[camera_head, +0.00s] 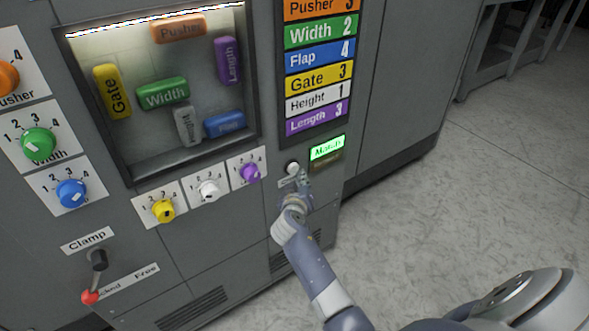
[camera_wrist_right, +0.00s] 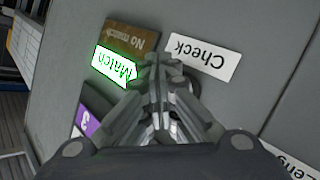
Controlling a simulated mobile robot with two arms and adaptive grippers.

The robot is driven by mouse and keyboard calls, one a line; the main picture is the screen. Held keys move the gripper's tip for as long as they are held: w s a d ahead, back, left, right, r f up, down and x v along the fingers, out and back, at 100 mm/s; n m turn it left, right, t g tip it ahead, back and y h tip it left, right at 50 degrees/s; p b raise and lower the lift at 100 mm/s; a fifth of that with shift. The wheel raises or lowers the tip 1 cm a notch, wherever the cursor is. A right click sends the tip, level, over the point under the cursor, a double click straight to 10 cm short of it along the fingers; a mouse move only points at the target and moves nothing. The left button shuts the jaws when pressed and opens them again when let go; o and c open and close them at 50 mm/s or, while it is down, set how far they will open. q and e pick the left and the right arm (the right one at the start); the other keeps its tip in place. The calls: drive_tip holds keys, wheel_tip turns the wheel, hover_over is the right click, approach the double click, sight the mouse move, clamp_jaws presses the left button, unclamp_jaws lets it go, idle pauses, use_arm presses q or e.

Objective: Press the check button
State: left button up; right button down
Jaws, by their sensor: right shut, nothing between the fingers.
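The check button (camera_head: 292,168) is a small pale round knob on the grey machine front, right of the purple dial. Its white label (camera_wrist_right: 203,57) reads "Check" in the right wrist view, where the button itself is mostly hidden behind my fingers. My right gripper (camera_head: 304,180) is shut and empty, with its fingertips close to the button at its lower right; I cannot tell whether they touch it. The shut fingers also show in the right wrist view (camera_wrist_right: 163,65). The "Match" lamp (camera_head: 327,147) glows green. My left gripper is not in view.
Yellow (camera_head: 163,211), white (camera_head: 208,189) and purple (camera_head: 250,173) dials sit left of the button. A Clamp lever (camera_head: 97,262) with a red knob is at lower left. A coloured number display (camera_head: 318,70) is above. Open floor (camera_head: 480,190) lies to the right.

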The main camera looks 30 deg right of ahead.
drive_tip(key=s+p, duration=0.1)
drive_tip(key=s, duration=0.4)
drive_tip(key=shift+d+p, duration=0.2)
drive_tip(key=shift+p, duration=0.1)
idle(0.5)
